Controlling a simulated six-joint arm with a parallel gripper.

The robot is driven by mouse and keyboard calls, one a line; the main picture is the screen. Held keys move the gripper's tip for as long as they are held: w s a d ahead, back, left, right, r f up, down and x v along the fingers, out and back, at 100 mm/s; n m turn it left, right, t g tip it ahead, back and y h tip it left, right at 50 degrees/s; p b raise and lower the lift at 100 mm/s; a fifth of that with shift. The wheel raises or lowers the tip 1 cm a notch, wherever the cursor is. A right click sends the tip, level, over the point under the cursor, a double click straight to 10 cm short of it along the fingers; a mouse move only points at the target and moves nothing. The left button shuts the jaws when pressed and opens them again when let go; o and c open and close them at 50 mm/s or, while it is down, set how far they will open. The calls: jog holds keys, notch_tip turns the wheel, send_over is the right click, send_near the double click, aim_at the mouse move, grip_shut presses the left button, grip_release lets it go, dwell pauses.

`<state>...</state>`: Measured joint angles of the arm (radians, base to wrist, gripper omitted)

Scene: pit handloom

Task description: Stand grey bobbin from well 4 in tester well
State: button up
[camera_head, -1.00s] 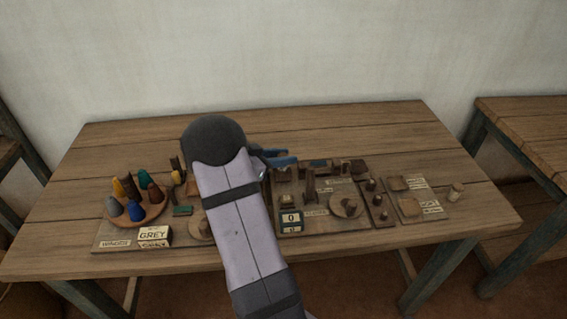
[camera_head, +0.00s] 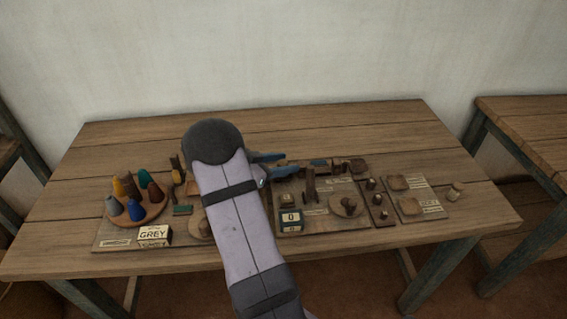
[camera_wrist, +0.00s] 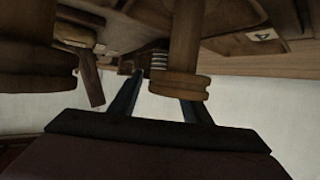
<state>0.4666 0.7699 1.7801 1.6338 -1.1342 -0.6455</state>
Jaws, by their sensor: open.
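My gripper (camera_head: 289,163) is open with its blue fingers apart, low over the middle of the table, just right of my arm. In the wrist view my two dark fingers (camera_wrist: 158,100) reach in from below. A small ribbed greyish piece (camera_wrist: 158,63), which may be the grey bobbin, shows between and beyond them, partly covered by a wooden post with a flanged end (camera_wrist: 183,60). I cannot tell whether a finger touches it. A tag marked 4 (camera_wrist: 263,36) is at the upper right. I cannot identify the tester well for certain.
A round tray (camera_head: 152,214) with several coloured cones stands at the left, near a GREY sign (camera_head: 153,234). A display reading 0 (camera_head: 291,217), an upright post (camera_head: 310,183) and a round disc (camera_head: 347,212) stand right of my arm. The back of the table is clear.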

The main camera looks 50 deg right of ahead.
jog(key=shift+r, duration=0.1)
jog(key=shift+r, duration=0.1)
jog(key=b+v, duration=0.1)
jog(key=v, duration=1.1)
jog(key=shift+r, duration=0.1)
